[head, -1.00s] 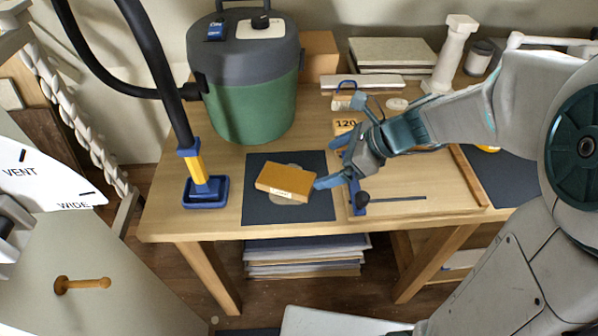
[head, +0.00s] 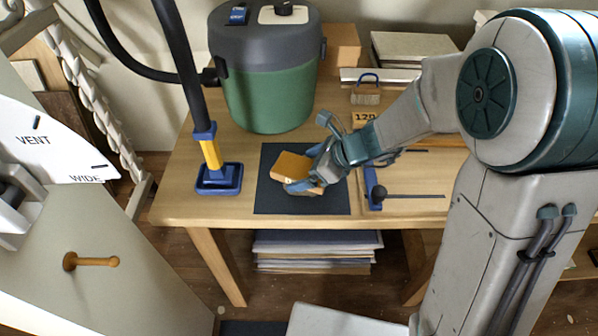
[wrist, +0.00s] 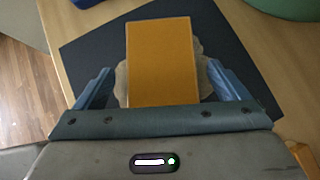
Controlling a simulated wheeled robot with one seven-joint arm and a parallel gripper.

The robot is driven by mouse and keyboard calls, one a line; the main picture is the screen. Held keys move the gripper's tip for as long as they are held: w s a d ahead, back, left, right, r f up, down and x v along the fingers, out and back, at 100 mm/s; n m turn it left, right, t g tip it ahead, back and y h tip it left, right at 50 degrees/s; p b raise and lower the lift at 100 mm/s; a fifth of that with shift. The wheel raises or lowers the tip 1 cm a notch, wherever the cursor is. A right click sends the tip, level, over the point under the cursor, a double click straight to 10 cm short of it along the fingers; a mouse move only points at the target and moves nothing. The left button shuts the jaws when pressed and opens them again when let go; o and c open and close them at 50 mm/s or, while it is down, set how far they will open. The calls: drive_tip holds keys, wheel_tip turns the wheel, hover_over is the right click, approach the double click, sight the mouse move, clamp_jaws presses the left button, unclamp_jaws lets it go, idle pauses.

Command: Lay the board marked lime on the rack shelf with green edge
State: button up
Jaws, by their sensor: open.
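An orange-brown block-like board (head: 292,168) sits on a pale round piece over the dark mat (head: 275,205) on the table. In the wrist view the board (wrist: 162,60) lies between the two blue fingers of my gripper (wrist: 158,88), with a gap on each side. In the head view my gripper (head: 312,178) is at the board's right side. My gripper is open. The label on the board's front edge is too small to read now. I cannot make out a rack shelf with a green edge.
A green and grey vacuum drum (head: 268,80) stands behind the mat. A blue-footed hose nozzle (head: 218,178) stands left of it. A blue clamp with a dark rod (head: 378,190) lies to the right. Stacked sheets (head: 315,250) lie under the table.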

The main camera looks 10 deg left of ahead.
drive_tip(key=shift+a+f, duration=0.1)
drive_tip(key=shift+a, duration=0.05)
drive_tip(key=c, duration=1.2)
